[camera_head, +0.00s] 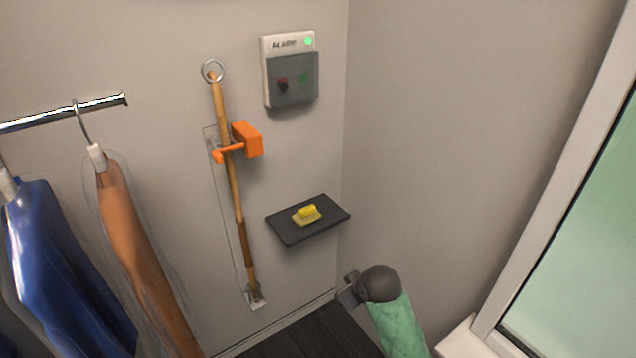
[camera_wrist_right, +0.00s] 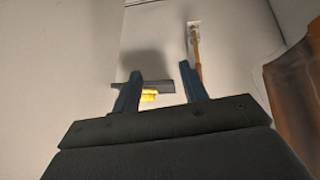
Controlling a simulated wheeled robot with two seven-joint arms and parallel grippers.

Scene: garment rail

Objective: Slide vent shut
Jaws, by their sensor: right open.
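I cannot make out a vent in either view. In the head view, my right gripper (camera_head: 347,290) is at the end of the green-sleeved arm that comes up from the bottom, below the dark shelf (camera_head: 290,230). In the right wrist view, its two dark blue fingers (camera_wrist_right: 160,72) stand apart with nothing between them. Behind them, at a distance, are the shelf (camera_wrist_right: 168,86) and the yellow brush-like object (camera_wrist_right: 150,92); this view is upside down. My left gripper is not in view.
A wooden pole (camera_head: 233,185) hangs in an orange clip (camera_head: 247,139) on the wall. A covered alarm box (camera_head: 290,70) is above the shelf. Garments (camera_head: 60,260) hang from a rail (camera_head: 60,112) at left. A white-framed green pane (camera_head: 590,230) stands at right.

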